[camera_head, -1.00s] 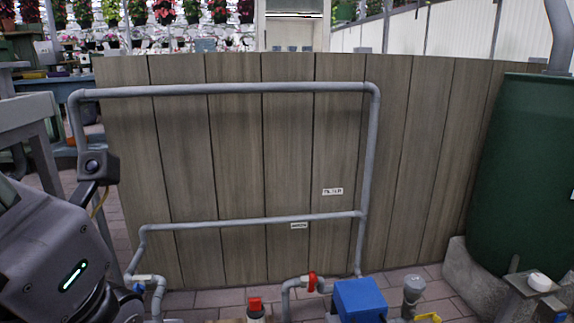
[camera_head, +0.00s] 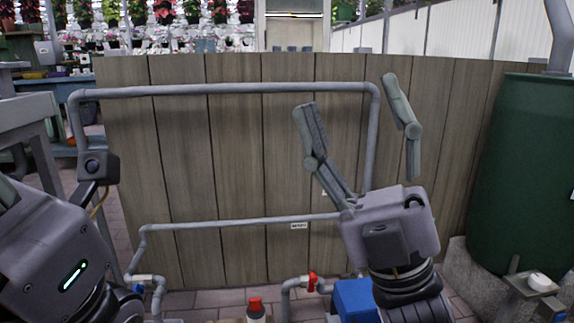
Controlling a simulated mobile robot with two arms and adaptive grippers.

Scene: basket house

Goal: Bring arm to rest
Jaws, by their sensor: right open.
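My right gripper (camera_head: 352,100) is raised in the right half of the head view, with its fingers pointing up. Its two grey fingers are spread wide apart and nothing is between them. It stands in front of the wooden panel wall (camera_head: 235,160) and overlaps the right upright of the grey pipe frame (camera_head: 225,89). Part of my left arm shows at the lower left, but its gripper jaws do not show.
A blue box (camera_head: 352,298) sits low behind my right wrist. A red-handled valve (camera_head: 311,282) and a red-capped bottle (camera_head: 256,308) are beside it. A large green tank (camera_head: 532,180) stands at the right. A blue bench (camera_head: 65,82) is at the back left.

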